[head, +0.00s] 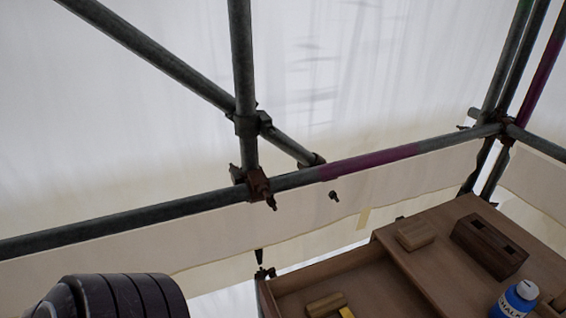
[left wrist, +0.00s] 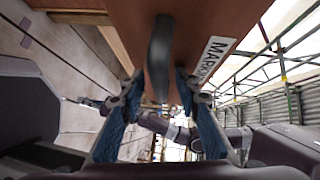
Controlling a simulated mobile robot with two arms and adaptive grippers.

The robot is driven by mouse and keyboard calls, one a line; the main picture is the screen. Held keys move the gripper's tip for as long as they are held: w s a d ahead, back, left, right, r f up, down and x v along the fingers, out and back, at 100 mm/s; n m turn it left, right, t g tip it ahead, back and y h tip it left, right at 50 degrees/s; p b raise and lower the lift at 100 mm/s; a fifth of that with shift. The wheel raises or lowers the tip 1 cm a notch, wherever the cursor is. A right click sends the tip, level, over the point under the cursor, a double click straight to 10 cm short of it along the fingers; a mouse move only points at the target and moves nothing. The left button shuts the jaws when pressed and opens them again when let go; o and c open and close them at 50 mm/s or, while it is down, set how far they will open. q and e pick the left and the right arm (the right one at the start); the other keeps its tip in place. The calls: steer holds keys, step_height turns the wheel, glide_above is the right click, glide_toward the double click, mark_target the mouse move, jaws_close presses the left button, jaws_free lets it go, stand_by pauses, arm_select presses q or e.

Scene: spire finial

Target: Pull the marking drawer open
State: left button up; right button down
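The marking drawer's front is a brown wooden panel (left wrist: 190,25) at the top of the left wrist view, with a white label (left wrist: 212,55) whose visible letters begin "MARK". A dark curved handle (left wrist: 158,55) stands out from it. My left gripper (left wrist: 160,88) has its two blue fingers apart, one on each side of the handle, with visible gaps to it. In the head view the wooden chest (head: 440,262) is at the lower right; the drawer's labelled front and handle are out of that view. My left gripper does not show there. My right gripper is not identifiable in either view.
On the chest are a light wooden block (head: 416,234), a dark slotted block (head: 489,248) and a blue chalk bottle (head: 517,300). A lower wooden compartment (head: 340,275) holds a small block (head: 326,304) and something yellow. Scaffold tubes (head: 150,219) and white sheeting stand behind.

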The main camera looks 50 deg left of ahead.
arm_select(q)
steer(key=shift+s+a, duration=0.1)
steer(key=shift+a, duration=0.15)
steer(key=v, duration=1.1)
steer(key=shift+s+a, duration=0.15)
steer(key=shift+a, duration=0.05)
arm_select(e)
steer(key=shift+d, duration=0.2)
